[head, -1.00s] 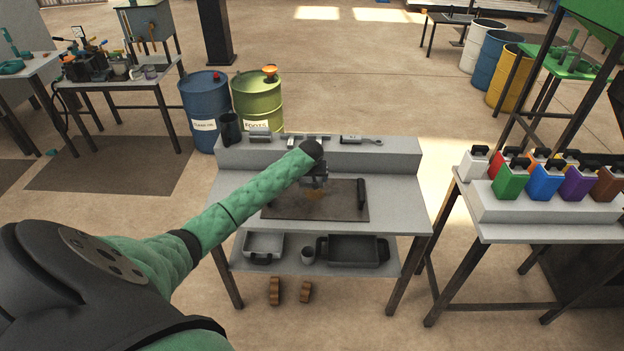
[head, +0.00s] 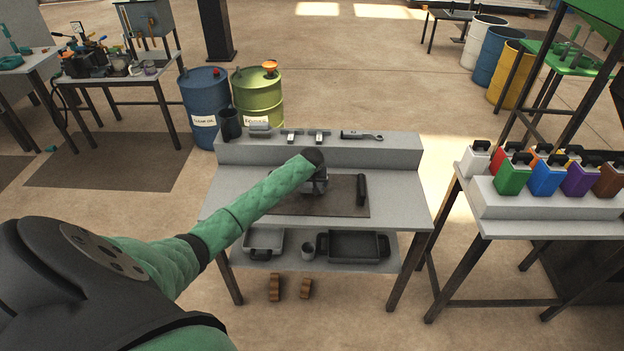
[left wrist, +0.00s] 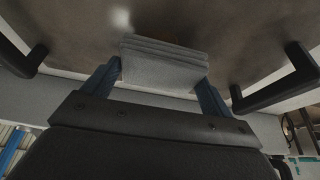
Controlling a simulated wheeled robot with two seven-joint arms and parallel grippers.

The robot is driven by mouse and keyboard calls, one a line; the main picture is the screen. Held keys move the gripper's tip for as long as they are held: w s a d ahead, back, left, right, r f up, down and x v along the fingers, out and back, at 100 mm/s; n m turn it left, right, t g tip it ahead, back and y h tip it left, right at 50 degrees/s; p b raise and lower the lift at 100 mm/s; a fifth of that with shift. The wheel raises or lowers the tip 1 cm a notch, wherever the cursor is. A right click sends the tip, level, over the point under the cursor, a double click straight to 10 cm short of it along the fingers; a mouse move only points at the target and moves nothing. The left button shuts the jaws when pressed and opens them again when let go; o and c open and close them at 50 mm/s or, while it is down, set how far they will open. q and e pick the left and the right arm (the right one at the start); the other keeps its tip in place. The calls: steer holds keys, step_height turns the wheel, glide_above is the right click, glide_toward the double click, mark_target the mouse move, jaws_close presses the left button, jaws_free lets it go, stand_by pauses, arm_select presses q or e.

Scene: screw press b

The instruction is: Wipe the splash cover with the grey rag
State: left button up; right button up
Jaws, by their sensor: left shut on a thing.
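The splash cover (head: 342,205) is a dark brown-grey panel lying flat on the grey bench, with a black handle (head: 361,190) at its right end. My arm hides its left handle in the head view; both handles show in the left wrist view. My left gripper (head: 316,188) is over the middle of the cover. In the left wrist view its blue fingers are shut on the folded grey rag (left wrist: 165,62). The rag is at the cover's surface; whether it touches is unclear. My right gripper is out of view.
The bench's raised back ledge (head: 300,153) holds a dark cup (head: 231,124), a wrench (head: 362,136) and small tools. Trays (head: 352,246) stand on the shelf below. A table with coloured bottles (head: 546,180) is at the right. Bare bench top lies right of the cover.

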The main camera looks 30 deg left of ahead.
arm_select(q)
step_height(320, 180, down, 2)
steer(key=shift+w+b, duration=0.1)
steer(key=shift+b, duration=0.2)
steer(key=shift+w+a+b, duration=0.25)
steer(key=shift+w+a, duration=0.15)
steer(key=shift+w, duration=0.2)
steer(key=shift+w+a+b, duration=0.2)
steer(key=shift+w+a, duration=0.15)
steer(key=shift+w, duration=0.2)
steer(key=shift+w+a+r, duration=0.1)
steer(key=shift+w+a, duration=0.05)
steer(key=shift+w, duration=0.1)
steer(key=shift+w+a, duration=0.15)
steer(key=shift+w, duration=0.1)
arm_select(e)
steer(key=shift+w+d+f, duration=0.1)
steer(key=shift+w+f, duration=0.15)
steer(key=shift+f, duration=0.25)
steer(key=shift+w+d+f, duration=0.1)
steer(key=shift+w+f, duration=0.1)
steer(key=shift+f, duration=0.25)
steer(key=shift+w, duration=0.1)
arm_select(q)
steer(key=shift+r, duration=0.1)
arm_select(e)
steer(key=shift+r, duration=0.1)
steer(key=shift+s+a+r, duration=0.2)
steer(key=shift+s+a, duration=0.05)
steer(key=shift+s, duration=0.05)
